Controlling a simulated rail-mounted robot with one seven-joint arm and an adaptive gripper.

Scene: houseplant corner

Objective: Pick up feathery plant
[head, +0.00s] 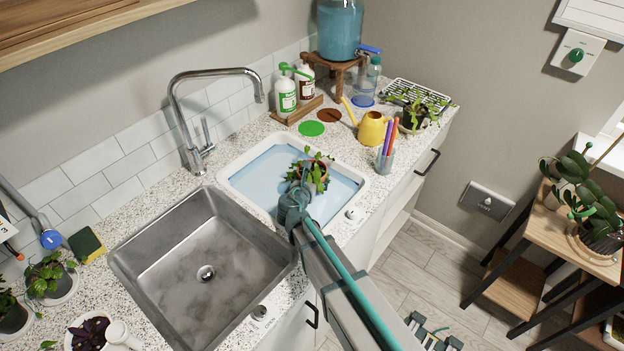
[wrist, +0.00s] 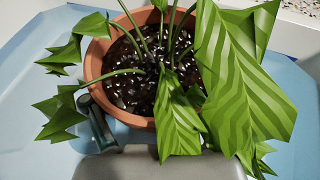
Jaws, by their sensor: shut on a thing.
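A plant with broad, striped, jagged-edged green leaves (wrist: 243,88) grows in a round terracotta pot (wrist: 96,63) with dark, white-flecked soil. In the head view the same plant (head: 319,168) is over the white-rimmed blue basin (head: 354,211). My gripper (head: 298,193) is shut on its pot from the near side. In the wrist view one dark finger (wrist: 98,125) shows at the pot's near left; leaves hide the other finger. I cannot tell whether the pot touches the basin floor.
A steel sink (head: 185,290) and tall faucet (head: 172,105) are left of the basin. A small wooden table (head: 570,225) stands at right.

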